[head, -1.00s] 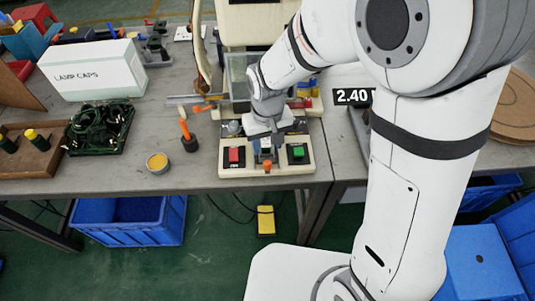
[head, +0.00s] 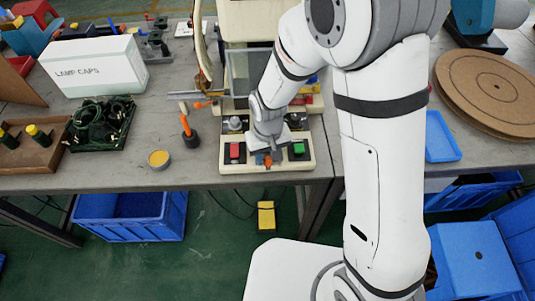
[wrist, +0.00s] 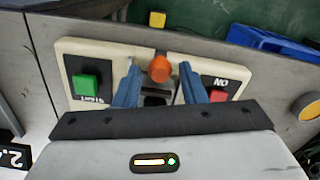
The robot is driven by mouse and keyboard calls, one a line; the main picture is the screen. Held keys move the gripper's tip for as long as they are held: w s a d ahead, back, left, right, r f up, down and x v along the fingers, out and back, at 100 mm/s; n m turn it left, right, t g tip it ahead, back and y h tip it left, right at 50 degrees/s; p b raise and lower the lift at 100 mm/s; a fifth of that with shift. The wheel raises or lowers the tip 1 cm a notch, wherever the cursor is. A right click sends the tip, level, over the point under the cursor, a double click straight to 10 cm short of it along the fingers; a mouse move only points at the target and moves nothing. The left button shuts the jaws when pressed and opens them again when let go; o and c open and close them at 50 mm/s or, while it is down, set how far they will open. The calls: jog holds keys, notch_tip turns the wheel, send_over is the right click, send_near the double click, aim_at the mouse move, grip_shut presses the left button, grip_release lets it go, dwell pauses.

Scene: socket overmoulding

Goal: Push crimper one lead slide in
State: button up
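The crimper's cream front panel (head: 222,166) stands at the table's front edge, with a red button (head: 235,150) and a green button (head: 298,149). The orange knob (head: 267,160) of the slide sits between them at the panel's front. My gripper (wrist: 159,73) points down over the panel. In the wrist view its two blue fingers are apart, one on each side of the orange knob (wrist: 159,68) and the dark block (wrist: 157,98) behind it. Gaps seem to show beside the knob. The gripper palm hides part of the slide and its track.
An orange-handled tool (head: 186,126) and a round yellow pot (head: 159,160) stand left of the crimper. A dark cable tray (head: 100,125) and a LAMP CAPS box (head: 95,64) are farther left. A blue tray (head: 441,137) lies to the right.

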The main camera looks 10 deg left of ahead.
grip_shut()
jog(key=shift+w, duration=0.1)
